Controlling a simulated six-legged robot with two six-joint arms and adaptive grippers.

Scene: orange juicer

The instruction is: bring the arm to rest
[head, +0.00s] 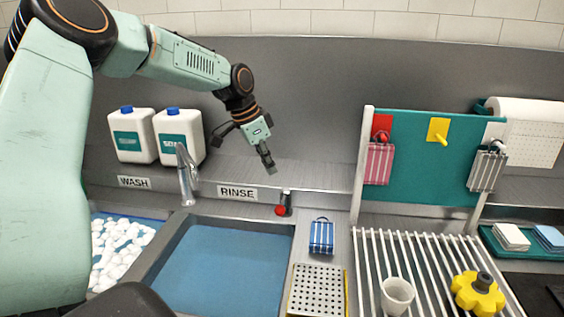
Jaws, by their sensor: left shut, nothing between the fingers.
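My left arm comes in from the left and reaches across the upper middle of the head view. My left gripper (267,160) is shut and empty, pointing down. It hangs in front of the grey back wall, above the shelf with the RINSE label (237,192), and appears to touch nothing. My right gripper is not in view.
Two white jugs (131,136) stand at the left by a faucet (186,172). Below are a foamy wash basin (118,245) and a blue rinse basin (225,262). At the right are a teal hook board (425,160), a rack (430,255), a white cup (397,295) and a yellow knob-shaped part (476,296).

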